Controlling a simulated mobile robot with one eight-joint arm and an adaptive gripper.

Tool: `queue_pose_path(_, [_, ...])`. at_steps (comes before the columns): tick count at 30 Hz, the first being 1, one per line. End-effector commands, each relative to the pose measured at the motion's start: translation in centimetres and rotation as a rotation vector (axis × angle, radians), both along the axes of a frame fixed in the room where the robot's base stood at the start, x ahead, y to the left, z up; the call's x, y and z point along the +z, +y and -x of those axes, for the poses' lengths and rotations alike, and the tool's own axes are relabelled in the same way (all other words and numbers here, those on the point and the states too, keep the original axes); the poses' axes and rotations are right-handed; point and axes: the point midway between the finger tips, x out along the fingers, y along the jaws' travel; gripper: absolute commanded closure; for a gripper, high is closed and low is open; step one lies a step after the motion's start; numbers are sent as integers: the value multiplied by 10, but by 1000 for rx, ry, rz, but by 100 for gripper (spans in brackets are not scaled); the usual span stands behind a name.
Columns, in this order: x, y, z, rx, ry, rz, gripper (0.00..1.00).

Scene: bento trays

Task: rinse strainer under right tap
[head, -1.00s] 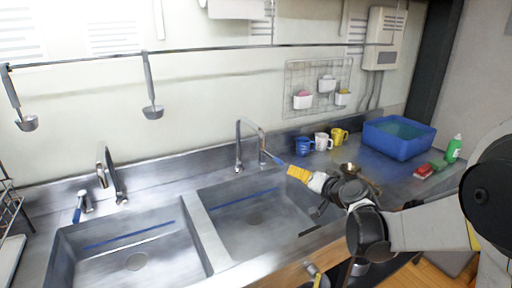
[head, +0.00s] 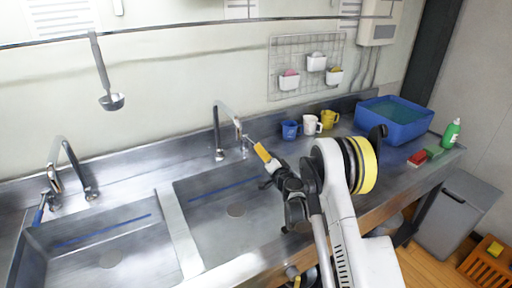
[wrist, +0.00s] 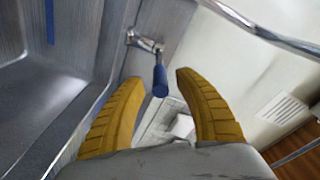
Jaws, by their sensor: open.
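The right tap (head: 217,130) is a chrome arched spout behind the right sink basin (head: 205,225). Its lever ends in a blue handle (wrist: 160,83), seen in the wrist view. My gripper (head: 259,148) reaches to this lever from the right; its yellow fingers also show in the wrist view (wrist: 157,74). They are open, with the blue handle appearing between their tips and no clear contact. In the head view my gripper hides the handle. I cannot make out the strainer in either current view; my arm covers part of the counter.
A left tap (head: 66,165) with a blue lever stands behind the left basin (head: 100,245). Blue (head: 290,130), white (head: 311,125) and yellow (head: 329,119) mugs stand right of the right tap. A blue tub (head: 408,124), red sponge (head: 417,158) and green bottle (head: 451,133) are farther right.

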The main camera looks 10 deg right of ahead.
Motion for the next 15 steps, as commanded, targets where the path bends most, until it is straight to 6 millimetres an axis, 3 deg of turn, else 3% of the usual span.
queue_pose_path(6, [-2, 9, -38, 2, 0, 0, 60])
queue_pose_path(15, [0, 12, -55, 1, 1, 0, 60])
